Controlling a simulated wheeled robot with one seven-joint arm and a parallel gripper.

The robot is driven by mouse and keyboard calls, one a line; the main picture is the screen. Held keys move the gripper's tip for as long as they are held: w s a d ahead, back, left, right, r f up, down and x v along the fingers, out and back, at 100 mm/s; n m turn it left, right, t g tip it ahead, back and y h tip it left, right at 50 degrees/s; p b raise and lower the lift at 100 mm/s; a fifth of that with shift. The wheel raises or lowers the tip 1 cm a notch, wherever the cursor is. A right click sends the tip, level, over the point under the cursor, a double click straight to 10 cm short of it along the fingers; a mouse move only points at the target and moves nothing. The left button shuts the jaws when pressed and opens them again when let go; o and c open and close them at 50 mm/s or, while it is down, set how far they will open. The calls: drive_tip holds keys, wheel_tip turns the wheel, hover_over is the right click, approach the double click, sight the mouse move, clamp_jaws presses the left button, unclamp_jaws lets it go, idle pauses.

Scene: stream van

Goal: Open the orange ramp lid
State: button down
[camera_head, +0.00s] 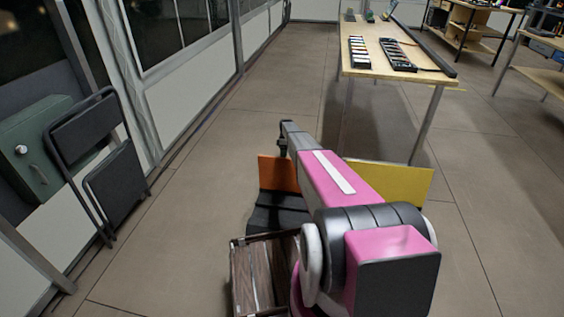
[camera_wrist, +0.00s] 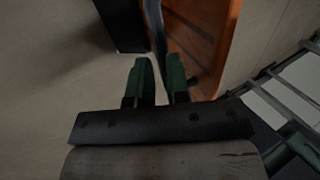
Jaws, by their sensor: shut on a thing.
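The orange ramp lid (camera_head: 277,173) is a flat panel that looks upright in the head view, beyond a dark box-like thing (camera_head: 275,215). My arm covers its right side. In the wrist view, the orange lid (camera_wrist: 200,35) fills the upper middle and right, with a dark strip along its left edge. My gripper (camera_wrist: 160,75) has its two green fingers close together at that dark strip, shut on the lid's edge or a handle; I cannot tell which. In the head view, the end of my arm is just above the lid, and the fingertips are not clear.
A yellow panel (camera_head: 405,184) stands right of my arm. A brown crate (camera_head: 236,270) is at the bottom. A folding chair (camera_head: 112,175) and a green case (camera_head: 38,140) are at the left. A wooden table (camera_head: 425,54) stands beyond. The floor between wall and table is clear.

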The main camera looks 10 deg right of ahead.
drive_tip(key=shift+w+d+f, duration=0.15)
drive_tip(key=shift+w+f, duration=0.25)
drive_tip(key=shift+f, duration=0.25)
drive_tip(key=shift+w+d+f, duration=0.15)
drive_tip(key=shift+w+f, duration=0.3)
drive_tip(key=shift+f, duration=0.25)
drive_tip(key=shift+w+d+f, duration=0.15)
drive_tip(key=shift+w+f, duration=0.25)
drive_tip(key=shift+f, duration=0.25)
drive_tip(key=shift+a, duration=0.1)
drive_tip(key=c, duration=1.1)
unclamp_jaws()
drive_tip(key=shift+a, duration=0.1)
drive_tip(key=shift+c, duration=0.2)
drive_tip(key=v, duration=1.3)
drive_tip(key=shift+s+r, duration=0.25)
drive_tip(key=shift+r, duration=0.15)
drive_tip(key=s+a+r+m+t, duration=0.1)
drive_tip(key=s+a+r+m, duration=0.3)
drive_tip(key=s, duration=1.4)
drive_tip(key=s+a+r+m+t+h, duration=0.1)
drive_tip(key=s+a+r+m, duration=0.4)
drive_tip(key=s, duration=1.4)
drive_tip(key=s+a+r+m+t+h, duration=0.1)
drive_tip(key=s+a+r+m+t, duration=0.2)
drive_tip(key=s+r, duration=0.5)
drive_tip(key=s+a+m, duration=0.1)
drive_tip(key=s, duration=1)
drive_tip(key=shift+a+m, duration=0.25)
drive_tip(key=shift+m, duration=0.05)
